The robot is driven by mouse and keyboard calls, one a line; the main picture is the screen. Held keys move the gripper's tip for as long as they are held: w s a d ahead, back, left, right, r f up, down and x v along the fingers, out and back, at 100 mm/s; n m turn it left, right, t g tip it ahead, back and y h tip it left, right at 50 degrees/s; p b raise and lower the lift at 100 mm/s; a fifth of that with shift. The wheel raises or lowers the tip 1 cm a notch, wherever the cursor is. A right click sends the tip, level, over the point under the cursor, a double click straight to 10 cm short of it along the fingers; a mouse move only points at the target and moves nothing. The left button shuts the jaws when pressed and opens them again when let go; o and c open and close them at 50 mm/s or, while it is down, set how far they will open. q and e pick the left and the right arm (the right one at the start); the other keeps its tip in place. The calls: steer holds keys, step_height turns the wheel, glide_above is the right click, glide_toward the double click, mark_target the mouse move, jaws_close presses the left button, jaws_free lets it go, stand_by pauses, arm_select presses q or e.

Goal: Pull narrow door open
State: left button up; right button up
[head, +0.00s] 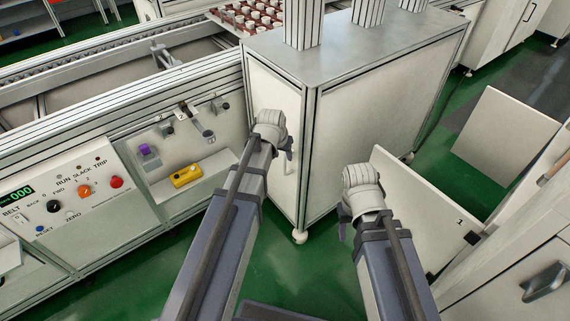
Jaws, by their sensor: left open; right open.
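The narrow door (270,95) is the pale panel on the narrow end of the metal-framed cabinet in the middle of the head view. It looks closed, flush with its frame. A pale upright handle (289,168) shows near its right edge. My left gripper (289,150) is open in front of this door, close to the top of the handle. The wrist hides part of the door, and I cannot tell whether the fingers touch the handle. My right gripper (343,222) is open and empty to the right of the cabinet corner, apart from the door.
A pale panel marked 1 (415,205) stands out at the right, beyond my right gripper. Another pale panel (505,140) is behind it. At left are a control panel (70,205) and a recess with a yellow device (186,176). Green floor (300,270) is clear below the cabinet.

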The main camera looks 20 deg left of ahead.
mark_target(285, 160)
arm_select(q)
steer(key=b+x, duration=0.6)
steer(key=x, duration=0.1)
steer(key=shift+f, duration=0.1)
steer(key=shift+c, duration=0.3)
jaws_close()
stand_by(1.0)
